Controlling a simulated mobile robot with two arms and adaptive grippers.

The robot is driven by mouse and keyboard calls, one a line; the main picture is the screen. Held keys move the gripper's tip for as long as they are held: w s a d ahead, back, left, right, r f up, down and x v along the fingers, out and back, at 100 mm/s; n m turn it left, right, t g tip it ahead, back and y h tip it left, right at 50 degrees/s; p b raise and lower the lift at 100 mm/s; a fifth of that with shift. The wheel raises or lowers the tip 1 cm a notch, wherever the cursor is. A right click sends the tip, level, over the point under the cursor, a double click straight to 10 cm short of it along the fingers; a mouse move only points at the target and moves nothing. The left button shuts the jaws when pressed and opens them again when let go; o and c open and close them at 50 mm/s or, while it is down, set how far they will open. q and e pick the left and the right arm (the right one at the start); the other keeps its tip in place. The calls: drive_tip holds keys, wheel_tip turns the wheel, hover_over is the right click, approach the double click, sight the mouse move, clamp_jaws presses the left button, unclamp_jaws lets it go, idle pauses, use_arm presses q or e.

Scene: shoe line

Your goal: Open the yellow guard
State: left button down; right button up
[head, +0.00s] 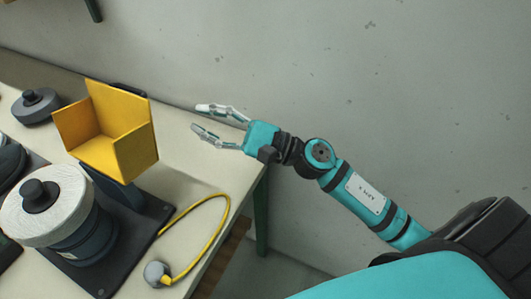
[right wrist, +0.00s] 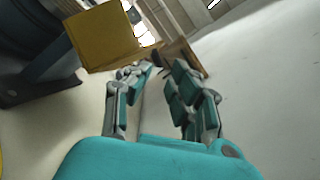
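The yellow guard (head: 132,150) is a box-like piece of yellow panels on a dark post, on the table in the head view. Its inside shows from above. My right gripper (head: 202,120) is just to the right of the guard, its two fingers spread and pointing left, with clear space between it and the guard. In the right wrist view the guard (right wrist: 102,36) is at upper left, beyond the fingers (right wrist: 158,70). Nothing is between these fingers. My left gripper is in neither view.
A white-topped round drum (head: 60,225) with a black knob stands left of the guard's post on a dark base plate (head: 150,222). A dark round weight (head: 37,104) sits behind. A yellow cable (head: 222,215) loops to a grey round piece (head: 154,272). The wall (head: 330,60) is behind.

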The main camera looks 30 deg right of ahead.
drive_tip(key=a+f+b+v, duration=0.1)
drive_tip(key=b+v, duration=1)
drive_tip(key=v, duration=0.1)
drive_tip(key=shift+s+b, duration=0.3)
drive_tip(key=shift+s, duration=0.1)
idle(0.7)
